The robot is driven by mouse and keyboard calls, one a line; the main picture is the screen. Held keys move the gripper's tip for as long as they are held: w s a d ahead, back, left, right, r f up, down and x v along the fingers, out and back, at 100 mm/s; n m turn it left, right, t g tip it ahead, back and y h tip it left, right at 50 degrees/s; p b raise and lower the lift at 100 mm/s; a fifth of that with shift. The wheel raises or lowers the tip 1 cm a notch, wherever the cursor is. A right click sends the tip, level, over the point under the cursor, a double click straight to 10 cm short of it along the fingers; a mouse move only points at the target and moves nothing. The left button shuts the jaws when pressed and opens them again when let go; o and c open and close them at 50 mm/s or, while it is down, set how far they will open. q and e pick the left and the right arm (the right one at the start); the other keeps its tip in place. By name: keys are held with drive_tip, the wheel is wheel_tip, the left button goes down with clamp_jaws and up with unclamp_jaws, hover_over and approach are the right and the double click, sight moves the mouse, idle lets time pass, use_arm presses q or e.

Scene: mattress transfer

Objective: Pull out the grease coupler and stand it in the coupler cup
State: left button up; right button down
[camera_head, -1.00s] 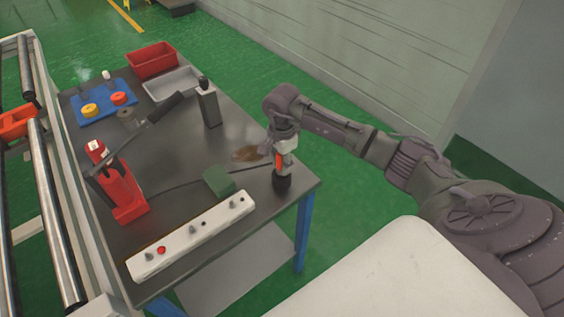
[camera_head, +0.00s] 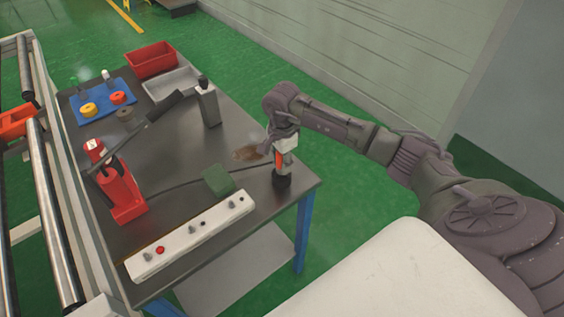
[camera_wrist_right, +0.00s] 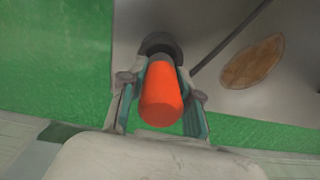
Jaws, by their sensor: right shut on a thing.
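The grease coupler (camera_head: 279,161) shows as an orange cylinder with a dark lower end, upright at the right front corner of the table. In the right wrist view its orange body (camera_wrist_right: 161,96) lies between the two fingers. My right gripper (camera_head: 284,158) is shut on it from above. The coupler cup (camera_head: 282,182) is a short black round holder directly below; it also shows in the right wrist view (camera_wrist_right: 153,42). The coupler's lower end is at the cup, but I cannot tell how deep it sits. My left gripper is not in view.
A dark hose crosses the table.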

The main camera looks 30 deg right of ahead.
drive_tip(key=shift+f+b, duration=1.25)
drive_tip(key=shift+f, duration=0.1)
drive_tip(key=c, duration=0.7)
unclamp_jaws()
wheel_tip(320, 180, up, 12)
drive_tip(key=shift+a, duration=0.1)
